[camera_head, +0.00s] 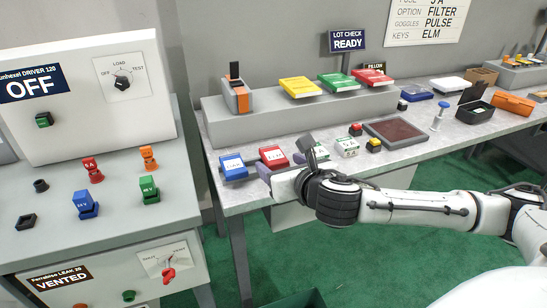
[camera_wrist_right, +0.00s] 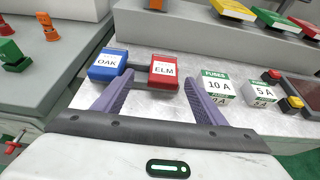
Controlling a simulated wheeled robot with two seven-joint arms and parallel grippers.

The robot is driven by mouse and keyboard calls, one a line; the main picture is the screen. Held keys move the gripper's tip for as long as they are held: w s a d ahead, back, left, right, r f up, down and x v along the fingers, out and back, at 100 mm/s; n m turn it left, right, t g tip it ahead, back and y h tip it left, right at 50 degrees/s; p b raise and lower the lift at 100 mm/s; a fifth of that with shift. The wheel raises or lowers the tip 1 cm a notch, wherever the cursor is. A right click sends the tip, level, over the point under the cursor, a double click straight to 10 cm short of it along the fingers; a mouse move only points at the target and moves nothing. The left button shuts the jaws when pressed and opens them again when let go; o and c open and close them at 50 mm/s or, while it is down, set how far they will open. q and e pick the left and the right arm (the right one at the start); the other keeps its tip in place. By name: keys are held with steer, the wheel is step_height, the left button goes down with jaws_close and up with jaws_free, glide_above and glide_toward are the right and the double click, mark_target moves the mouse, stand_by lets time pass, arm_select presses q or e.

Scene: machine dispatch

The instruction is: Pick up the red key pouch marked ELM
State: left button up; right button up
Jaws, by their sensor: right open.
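The red key pouch marked ELM (camera_head: 272,156) lies on the light grey bench near its front left corner. In the right wrist view the ELM pouch (camera_wrist_right: 164,71) shows its white label, with the fingertips on either side of its near end. My right gripper (camera_wrist_right: 158,80) is open, its two purple fingers spread and nothing held. In the head view my right gripper (camera_head: 279,171) is at the bench's front edge, just in front of the ELM pouch. I cannot tell whether the fingers touch it. My left gripper is not in view.
White-green fuse boxes marked 10 A (camera_wrist_right: 217,88) and 5 A (camera_wrist_right: 262,92) stand to the right. A grey raised shelf (camera_head: 240,128) is behind. The machine (camera_head: 75,180) stands left, across a gap.

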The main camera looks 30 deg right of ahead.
mark_target(274, 155)
steer(key=x, duration=0.4)
steer(key=shift+w+d+r, duration=0.2)
steer(key=shift+d+r, duration=0.05)
steer(key=shift+d, duration=0.15)
steer(key=shift+w+f, duration=0.2)
steer(key=shift+w, duration=0.2)
steer(key=shift+d, duration=0.1)
steer(key=c, duration=1.1)
